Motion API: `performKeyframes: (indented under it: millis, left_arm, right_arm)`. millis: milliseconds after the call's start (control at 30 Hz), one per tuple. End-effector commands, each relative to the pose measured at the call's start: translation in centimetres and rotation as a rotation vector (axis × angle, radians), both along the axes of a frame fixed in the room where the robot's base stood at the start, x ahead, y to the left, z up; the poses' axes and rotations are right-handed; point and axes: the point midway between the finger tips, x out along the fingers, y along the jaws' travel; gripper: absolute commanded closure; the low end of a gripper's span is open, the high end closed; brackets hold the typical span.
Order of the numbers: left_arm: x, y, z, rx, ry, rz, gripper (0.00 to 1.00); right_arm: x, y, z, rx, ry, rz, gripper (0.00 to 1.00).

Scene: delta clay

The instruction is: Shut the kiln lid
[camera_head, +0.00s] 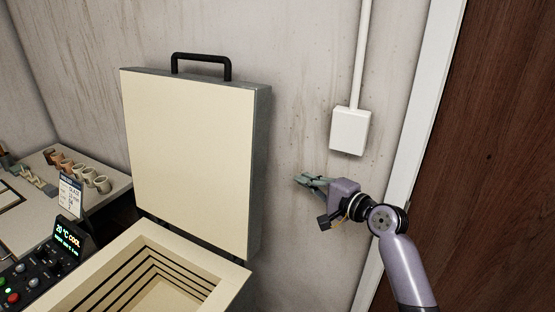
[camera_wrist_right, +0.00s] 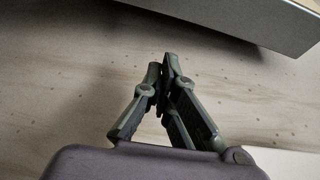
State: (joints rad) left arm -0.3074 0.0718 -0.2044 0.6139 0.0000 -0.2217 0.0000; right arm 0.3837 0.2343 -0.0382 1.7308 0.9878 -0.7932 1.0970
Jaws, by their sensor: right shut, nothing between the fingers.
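The kiln lid (camera_head: 190,150) stands open and upright at the back of the kiln, its cream inner face toward me. A black handle (camera_head: 201,66) sits on its top edge. The kiln body (camera_head: 72,290) is below, with its square grooved chamber open. My right gripper (camera_head: 302,181) is shut and empty, to the right of the lid's side edge and apart from it, in front of the wall. In the right wrist view its fingertips (camera_wrist_right: 164,62) meet, and the lid's grey edge (camera_wrist_right: 225,22) shows at the top. My left gripper is not in view.
A control panel (camera_head: 45,262) with a lit display is at the kiln's left front. A table (camera_head: 30,232) with several small pots (camera_head: 88,174) and a label card stands at left. A white wall box (camera_head: 350,131) with conduit and a brown door (camera_head: 500,150) are at right.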

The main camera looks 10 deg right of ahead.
Motion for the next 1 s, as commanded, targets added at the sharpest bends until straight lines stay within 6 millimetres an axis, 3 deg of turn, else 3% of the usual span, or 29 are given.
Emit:
performKeyframes:
  millis: [33,100,200,700,1000]
  left_arm:
    - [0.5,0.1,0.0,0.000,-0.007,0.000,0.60]
    - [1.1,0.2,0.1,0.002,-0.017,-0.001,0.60]
    - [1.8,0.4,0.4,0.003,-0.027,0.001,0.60]
    - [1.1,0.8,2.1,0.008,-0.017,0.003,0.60]
    - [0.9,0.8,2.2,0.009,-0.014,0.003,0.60]
  right_arm:
    - [-0.3,0.3,1.7,0.025,-0.015,0.014,1.00]
    - [-0.4,0.6,3.0,0.048,-0.023,0.028,1.00]
    - [0.0,1.2,3.6,0.060,-0.026,0.034,1.00]
    - [6.5,5.6,3.0,0.055,-0.025,0.031,1.00]
    - [7.6,6.4,2.8,0.054,-0.026,0.031,1.00]
